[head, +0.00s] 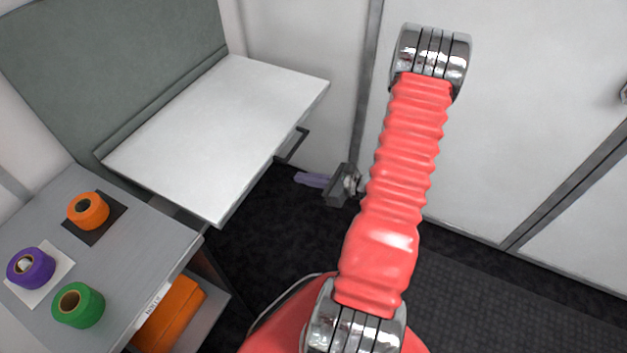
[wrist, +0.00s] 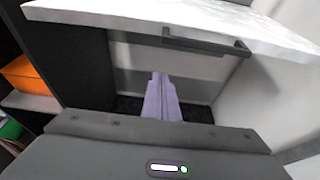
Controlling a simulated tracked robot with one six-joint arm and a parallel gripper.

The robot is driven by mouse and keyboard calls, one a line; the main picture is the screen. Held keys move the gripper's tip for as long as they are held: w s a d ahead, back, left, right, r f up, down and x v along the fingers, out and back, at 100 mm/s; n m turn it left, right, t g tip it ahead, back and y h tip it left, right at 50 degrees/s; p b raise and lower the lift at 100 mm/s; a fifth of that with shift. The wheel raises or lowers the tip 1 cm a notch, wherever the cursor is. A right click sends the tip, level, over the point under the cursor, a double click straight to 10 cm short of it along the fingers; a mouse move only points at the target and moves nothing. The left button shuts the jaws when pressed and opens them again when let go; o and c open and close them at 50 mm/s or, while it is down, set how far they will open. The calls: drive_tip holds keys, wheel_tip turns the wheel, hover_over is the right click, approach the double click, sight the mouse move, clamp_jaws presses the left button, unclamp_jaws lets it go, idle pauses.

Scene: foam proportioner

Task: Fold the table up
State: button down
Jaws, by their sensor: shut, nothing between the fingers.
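The white table (head: 215,130) is out flat, its back edge along a grey-green wall panel (head: 110,65). In the wrist view its front edge (wrist: 110,18) crosses the top. A dark bar handle (head: 292,146) is on its front side; it also shows in the wrist view (wrist: 205,43), under the edge. My gripper (head: 312,180) has pale purple fingers, partly hidden by its dark body. The fingers (wrist: 160,95) are shut together and empty, pointing into the space below the table. They appear lower than the handle and apart from it.
A grey shelf unit (head: 125,235) at the lower left carries orange (head: 88,210), purple (head: 31,267) and green (head: 78,305) tape rolls. An orange box (head: 170,315) sits on its lower shelf. Dark floor (head: 270,220) is clear; white wall panels (head: 540,130) stand behind and to the right.

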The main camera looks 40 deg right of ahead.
drive_tip(key=shift+w+a+r, duration=0.3)
drive_tip(key=shift+w+r, duration=0.4)
drive_tip(key=shift+w, duration=0.15)
drive_tip(key=shift+w+a+r, duration=0.25)
drive_tip(key=shift+w+r, duration=0.45)
drive_tip(key=shift+w, duration=0.1)
